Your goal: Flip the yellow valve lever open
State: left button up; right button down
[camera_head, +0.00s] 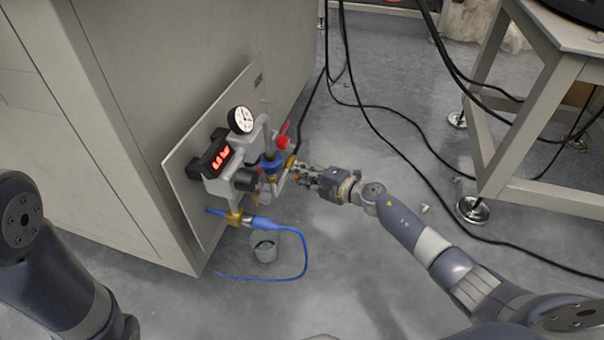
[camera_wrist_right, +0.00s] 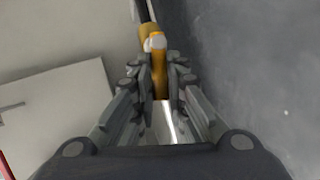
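The yellow valve lever (camera_wrist_right: 159,80) shows between the two fingers of my right gripper (camera_wrist_right: 160,82) in the right wrist view. The fingers are close together, one on each side of it, and appear to be shut on it. In the head view the lever (camera_head: 291,161) is a small yellow patch at the right side of the valve assembly, partly hidden by my right gripper (camera_head: 299,170). My left gripper is not in view; only part of my left arm shows at the lower left.
A panel (camera_head: 183,172) on the cabinet (camera_head: 110,130) carries a round gauge (camera_head: 241,120), a red digital display (camera_head: 221,157) and a red lever (camera_head: 285,132). A blue hose (camera_head: 300,262) hangs near a cup (camera_head: 264,249). Black cables (camera_head: 385,140) and a table frame (camera_head: 510,100) stand right.

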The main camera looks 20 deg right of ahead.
jog(key=shift+f+n+t+b, duration=0.55)
jog(key=shift+n+b, duration=0.35)
jog(key=shift+b, duration=0.55)
jog(key=c, duration=1.6)
grip_release()
jog(key=shift+r, duration=0.1)
jog(key=shift+s, duration=0.1)
jog(key=v, duration=1.2)
